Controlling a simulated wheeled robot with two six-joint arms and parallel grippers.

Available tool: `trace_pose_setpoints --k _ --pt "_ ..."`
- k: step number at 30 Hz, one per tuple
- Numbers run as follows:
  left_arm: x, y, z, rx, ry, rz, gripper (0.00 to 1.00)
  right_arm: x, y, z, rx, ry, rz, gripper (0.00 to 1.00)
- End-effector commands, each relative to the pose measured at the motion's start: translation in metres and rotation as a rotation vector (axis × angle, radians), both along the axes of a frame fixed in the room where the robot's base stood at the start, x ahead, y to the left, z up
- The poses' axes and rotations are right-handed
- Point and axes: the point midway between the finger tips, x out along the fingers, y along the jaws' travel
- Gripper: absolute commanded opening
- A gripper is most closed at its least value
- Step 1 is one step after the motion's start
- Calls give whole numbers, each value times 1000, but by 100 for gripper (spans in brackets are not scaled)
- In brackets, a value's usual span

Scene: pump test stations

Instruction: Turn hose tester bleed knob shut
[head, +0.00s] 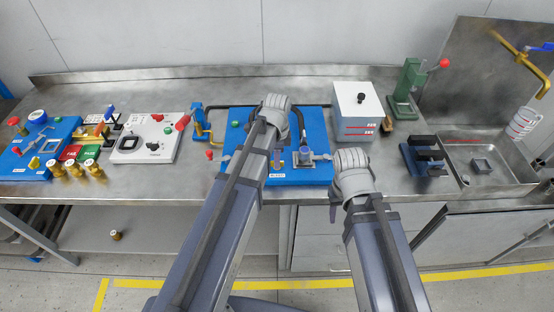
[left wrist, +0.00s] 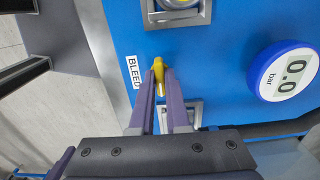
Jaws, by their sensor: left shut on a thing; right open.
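The hose tester is a blue panel (head: 310,122) on the bench. In the left wrist view its yellow bleed knob (left wrist: 159,72) sits beside the white BLEED label (left wrist: 134,73). My left gripper (left wrist: 164,76) is shut on the knob, one purple finger on each side. In the head view my left arm and wrist cover the knob. The tester's round blue-rimmed gauge (left wrist: 289,72) reads 0.0 bar. My right gripper (head: 333,212) is open and empty in front of the bench edge, its fingers partly hidden by the wrist.
A metal clamp block (head: 306,158) stands on the panel, right of my left gripper. A white box (head: 356,108) stands right of the panel, a white tester (head: 160,128) left. A sink basin (head: 505,170) is at far right.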

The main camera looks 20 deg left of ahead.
Motion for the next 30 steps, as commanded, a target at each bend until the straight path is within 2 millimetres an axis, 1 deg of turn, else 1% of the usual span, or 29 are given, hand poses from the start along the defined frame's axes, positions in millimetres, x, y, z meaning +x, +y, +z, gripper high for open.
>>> trace_pose_setpoints --k 9,10,17,26,30 --pt "0 0 0 0 1 -2 0 0 0 0 0 0 0 50" --pt "0 0 0 0 1 -2 17 0 0 0 0 0 0 50" --pt "0 0 0 0 0 -1 43 0 0 0 0 0 0 50" --pt "0 0 1 0 0 -1 44 0 0 1 0 0 0 50" --pt "0 0 7 0 0 0 44 0 0 7 0 0 0 50"
